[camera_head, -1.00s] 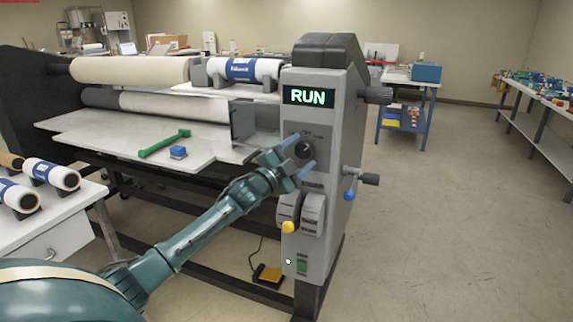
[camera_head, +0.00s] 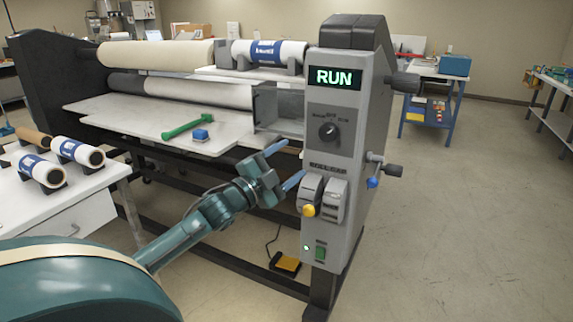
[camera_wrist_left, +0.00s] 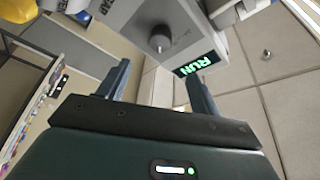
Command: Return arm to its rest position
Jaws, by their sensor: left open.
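My left gripper (camera_head: 284,165) is open and empty in the head view, with its two blue-grey fingers apart. It is in front of the laminator's grey control panel (camera_head: 338,222), left of and below the black rotary knob (camera_head: 328,131). The display (camera_head: 334,78) above the knob reads RUN in green. In the left wrist view the open fingers (camera_wrist_left: 161,88) point toward the panel, with the knob (camera_wrist_left: 160,38) and display (camera_wrist_left: 200,62) beyond them. I see no contact with the knob. My right gripper is not in view.
The laminator bed (camera_head: 150,118) carries a green tool (camera_head: 188,127) and a blue block (camera_head: 200,135). A white table with film rolls (camera_head: 78,152) stands at the left. The floor at right is clear.

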